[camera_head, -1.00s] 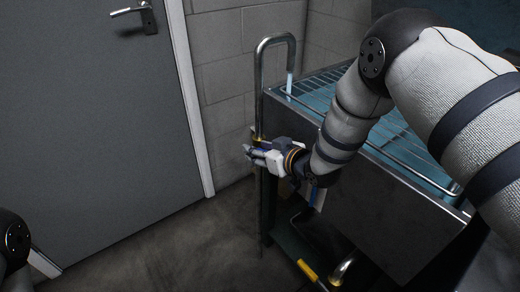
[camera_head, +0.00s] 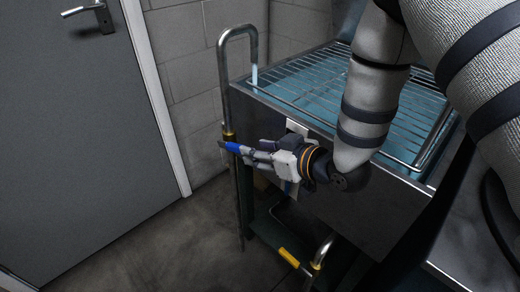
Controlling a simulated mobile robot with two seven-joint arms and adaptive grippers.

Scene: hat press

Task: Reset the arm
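My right arm comes in from the upper right and reaches down past the front of a metal cabinet with a wire rack. My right gripper (camera_head: 240,150) is at the end of it, in front of the cabinet's left part and next to the upright metal pipe. Its blue-tipped finger points left and overlaps the pipe in the picture. I cannot tell whether it touches the pipe, or whether the fingers are open or shut. My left gripper is not in view.
The bent metal pipe (camera_head: 224,85) stands at the cabinet's left corner. The wire rack (camera_head: 320,85) covers the cabinet (camera_head: 365,205). A yellow handle (camera_head: 289,257) sits low down. A grey door (camera_head: 65,150) is at left. The floor (camera_head: 175,245) between door and cabinet is clear.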

